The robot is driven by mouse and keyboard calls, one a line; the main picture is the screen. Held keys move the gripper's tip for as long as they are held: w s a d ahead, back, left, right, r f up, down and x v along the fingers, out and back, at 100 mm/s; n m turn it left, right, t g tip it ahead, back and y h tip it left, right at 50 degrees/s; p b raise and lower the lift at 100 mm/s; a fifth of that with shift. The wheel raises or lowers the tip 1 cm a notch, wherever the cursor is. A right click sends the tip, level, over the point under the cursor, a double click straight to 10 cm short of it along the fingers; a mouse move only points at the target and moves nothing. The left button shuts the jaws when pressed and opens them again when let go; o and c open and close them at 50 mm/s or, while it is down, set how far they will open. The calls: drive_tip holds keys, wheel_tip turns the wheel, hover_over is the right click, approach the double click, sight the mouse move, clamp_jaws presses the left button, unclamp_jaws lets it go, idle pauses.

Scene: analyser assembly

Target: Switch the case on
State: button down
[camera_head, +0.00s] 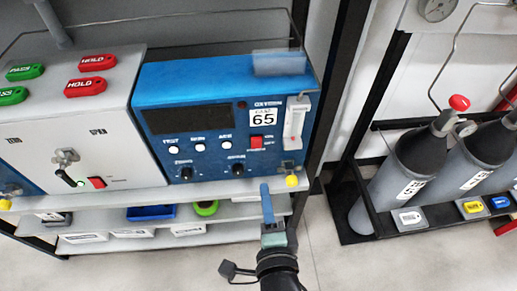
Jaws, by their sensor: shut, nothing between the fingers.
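A blue analyser case (215,77) stands on the grey shelf, with a label reading 65 on its front. Its display (187,118) is dark. My gripper (266,190) is shut and empty. In the picture it is below the case's lower right part, in front of the shelf edge and apart from the switch.
A grey case (70,135) with green and red tags on top stands left of the blue one. A yellow knob (291,181) is near the blue case's lower right corner. Gas cylinders (400,178) stand in a rack at right. Bare floor lies between.

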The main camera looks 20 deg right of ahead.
approach(257, 141)
drive_tip(key=x, duration=0.5)
drive_tip(key=shift+f+p, duration=0.25)
drive_tip(key=shift+p, duration=0.1)
drive_tip(key=shift+w+d, duration=0.2)
drive_tip(key=shift+w, duration=0.5)
drive_tip(key=shift+r+p, duration=0.15)
drive_tip(key=shift+p, duration=0.15)
drive_tip(key=shift+w+d+r+g+p, duration=0.1)
drive_tip(key=shift+w+r+g+p, duration=0.3)
drive_tip(key=shift+p, duration=0.8)
drive_tip(key=shift+s+f+b, duration=0.1)
drive_tip(key=shift+f+b, duration=0.3)
